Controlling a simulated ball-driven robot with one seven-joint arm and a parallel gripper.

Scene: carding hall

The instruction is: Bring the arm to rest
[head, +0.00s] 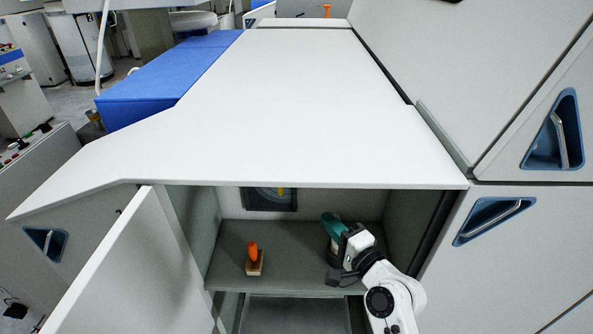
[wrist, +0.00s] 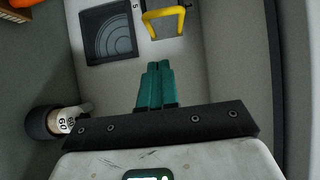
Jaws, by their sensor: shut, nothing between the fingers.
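My gripper (head: 330,222) has teal fingers and is inside the open compartment below the white top, on its right side. In the wrist view my gripper (wrist: 158,66) has its fingers together with nothing between them. They point toward the back wall, where a yellow handle (wrist: 180,14) and a dark square panel with curved lines (wrist: 108,32) show. A dark round thing marked 60 (wrist: 42,122) is left of my gripper. My white arm reaches in from the lower right and hides part of the shelf.
An orange-handled brush (head: 253,259) stands on the compartment shelf (head: 290,283), left of my gripper. The compartment's door (head: 115,265) is open at the left. The white top (head: 250,120) is close above my arm and is clear. The right compartment wall (head: 413,225) is near my arm.

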